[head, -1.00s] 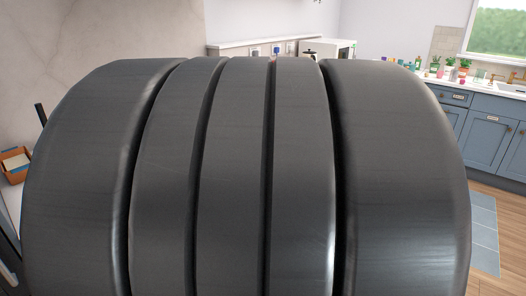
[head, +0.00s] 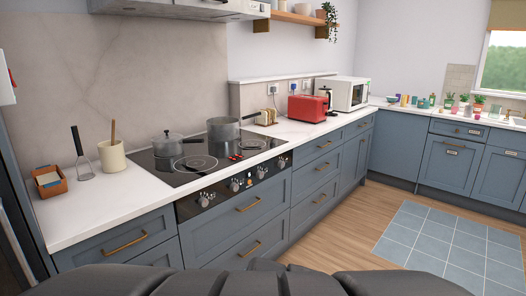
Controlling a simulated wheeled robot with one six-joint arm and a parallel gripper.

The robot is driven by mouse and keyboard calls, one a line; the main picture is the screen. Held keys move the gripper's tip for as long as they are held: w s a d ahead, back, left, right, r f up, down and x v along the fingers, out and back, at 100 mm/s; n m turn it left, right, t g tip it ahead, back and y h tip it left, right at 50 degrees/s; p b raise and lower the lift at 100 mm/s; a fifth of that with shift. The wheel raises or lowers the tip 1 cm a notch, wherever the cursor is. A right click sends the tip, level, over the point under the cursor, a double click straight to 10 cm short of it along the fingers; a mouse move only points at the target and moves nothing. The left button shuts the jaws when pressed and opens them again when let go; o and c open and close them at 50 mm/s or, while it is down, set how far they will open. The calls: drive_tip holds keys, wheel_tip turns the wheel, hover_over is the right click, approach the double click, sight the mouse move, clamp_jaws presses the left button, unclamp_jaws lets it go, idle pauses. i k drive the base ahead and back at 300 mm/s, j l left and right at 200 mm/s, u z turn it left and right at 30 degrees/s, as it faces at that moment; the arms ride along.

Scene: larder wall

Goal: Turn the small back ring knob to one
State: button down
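The hob (head: 165,176) is a black glass plate set in the white worktop in the head view. Its black control panel (head: 221,197) faces the room below the worktop edge and carries several silver knobs, among them one at the left end (head: 203,200) and one at the right end (head: 282,162). The knobs' marks are too small to read, so I cannot tell which is the small back ring knob or where it points. A lidded pot (head: 168,147) and a grey pan (head: 223,130) stand on the back of the hob. My gripper is not in view.
Dark parts of my arm fill the bottom edge. A utensil pot (head: 112,156), a masher (head: 80,157) and an orange box (head: 49,181) stand left of the hob. A red toaster (head: 308,107) and a microwave (head: 347,92) stand right. The wooden floor (head: 340,230) is clear.

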sight(203, 202)
drive_tip(key=k+z, duration=0.1)
drive_tip(key=i+j, duration=0.3)
drive_tip(key=i, duration=0.2)
drive_tip(key=i+j, duration=0.35)
drive_tip(key=i, duration=0.15)
